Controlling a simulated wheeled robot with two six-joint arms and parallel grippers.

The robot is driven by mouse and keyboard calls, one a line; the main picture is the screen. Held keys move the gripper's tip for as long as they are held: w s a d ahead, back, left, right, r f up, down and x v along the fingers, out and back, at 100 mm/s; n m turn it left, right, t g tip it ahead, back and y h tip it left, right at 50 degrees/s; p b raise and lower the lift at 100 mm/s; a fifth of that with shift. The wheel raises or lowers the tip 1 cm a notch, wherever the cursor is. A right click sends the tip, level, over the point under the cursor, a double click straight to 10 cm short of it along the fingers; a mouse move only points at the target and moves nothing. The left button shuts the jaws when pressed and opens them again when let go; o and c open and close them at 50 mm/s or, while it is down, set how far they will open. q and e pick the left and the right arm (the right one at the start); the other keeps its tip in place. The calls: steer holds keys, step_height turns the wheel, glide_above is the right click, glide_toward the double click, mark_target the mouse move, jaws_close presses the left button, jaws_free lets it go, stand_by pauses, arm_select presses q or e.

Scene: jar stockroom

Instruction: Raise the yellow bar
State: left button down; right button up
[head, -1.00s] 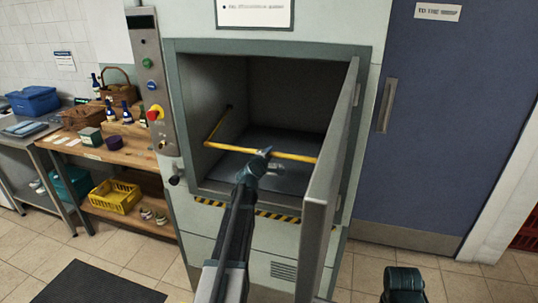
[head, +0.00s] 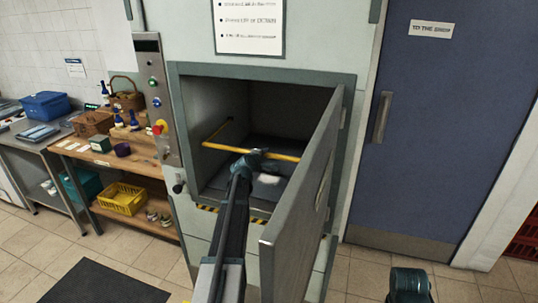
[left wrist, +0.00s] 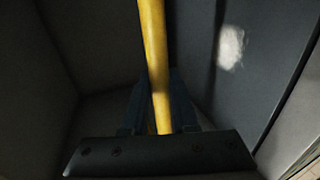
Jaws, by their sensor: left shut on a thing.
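The yellow bar (head: 220,147) crosses the inside of the open lift compartment (head: 268,68), with a side arm running back along the left wall. My left gripper (head: 251,157) reaches in through the opening and is shut on the bar near its middle. In the left wrist view the bar (left wrist: 156,60) runs down between the two fingers (left wrist: 160,108). The compartment floor (head: 230,179) lies below the bar. The door hides the bar's right end in the head view. A dark part of my right arm shows at the lower right; its jaws cannot be made out.
The compartment's grey door (head: 305,190) stands open, close to the right of my left arm. A button panel (head: 155,100) is at the left. A wooden bench (head: 140,160) with bottles, baskets and a yellow crate (head: 122,198) stands further left. A blue door (head: 435,130) is at the right.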

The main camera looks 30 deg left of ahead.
arm_select(q)
steer(key=w+a+r+p, duration=0.1)
steer(key=w+r+p, duration=0.4)
steer(key=r+p, duration=0.5)
steer(key=w+a+r+p, duration=0.1)
steer(key=w+r+p, duration=0.3)
steer(key=r+p, duration=0.6)
steer(key=shift+w+a+r, duration=0.2)
steer(key=shift+w+r, duration=0.15)
steer(key=shift+r, duration=0.35)
steer(key=c, duration=0.7)
jaws_free()
